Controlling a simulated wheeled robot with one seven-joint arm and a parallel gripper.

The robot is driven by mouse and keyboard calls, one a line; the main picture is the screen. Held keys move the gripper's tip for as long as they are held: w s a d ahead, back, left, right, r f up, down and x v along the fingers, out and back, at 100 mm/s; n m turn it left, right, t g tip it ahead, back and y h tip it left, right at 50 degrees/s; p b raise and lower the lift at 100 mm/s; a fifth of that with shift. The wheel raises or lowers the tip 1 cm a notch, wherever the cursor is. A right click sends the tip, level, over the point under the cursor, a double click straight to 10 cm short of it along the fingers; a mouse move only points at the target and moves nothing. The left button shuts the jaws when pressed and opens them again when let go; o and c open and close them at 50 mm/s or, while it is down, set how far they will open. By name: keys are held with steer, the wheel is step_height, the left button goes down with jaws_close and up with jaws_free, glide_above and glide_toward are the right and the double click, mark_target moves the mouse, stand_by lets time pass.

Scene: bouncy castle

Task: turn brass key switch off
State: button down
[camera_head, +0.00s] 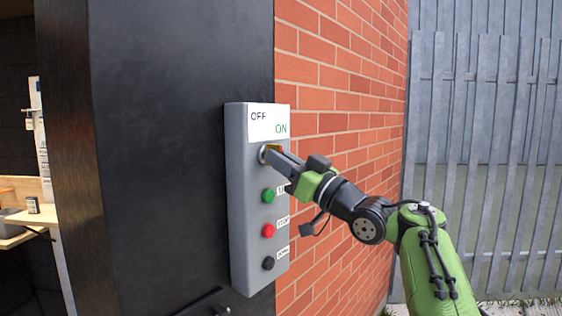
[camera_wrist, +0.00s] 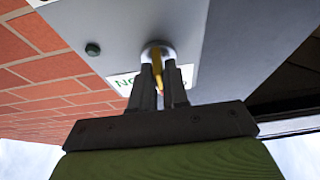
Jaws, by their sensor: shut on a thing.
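The brass key switch (camera_head: 270,148) is near the top of a grey control box, just under the OFF and ON label (camera_head: 268,121). In the wrist view the brass key (camera_wrist: 157,68) stands out of a round silver collar (camera_wrist: 158,50). My gripper (camera_head: 275,157) reaches it from the right, its fingers at the collar. In the wrist view my gripper (camera_wrist: 160,85) is shut on the key, one finger on each side. The fingers hide part of the key, and I cannot tell its exact turn angle.
Below the switch the box (camera_head: 240,220) carries a green button (camera_head: 268,195), a red button (camera_head: 268,230) and a black button (camera_head: 268,263). A brick wall (camera_head: 345,90) is right of the box, a dark panel (camera_head: 170,150) left. A slatted metal fence (camera_head: 490,150) stands farther right.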

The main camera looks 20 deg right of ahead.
steer(key=c, duration=1.2)
jaws_free()
steer(key=b+v, duration=0.2)
steer(key=v, duration=1.3)
steer(key=shift+s+d+f+b, duration=0.2)
steer(key=shift+s+f+b, duration=0.05)
steer(key=shift+b, duration=0.05)
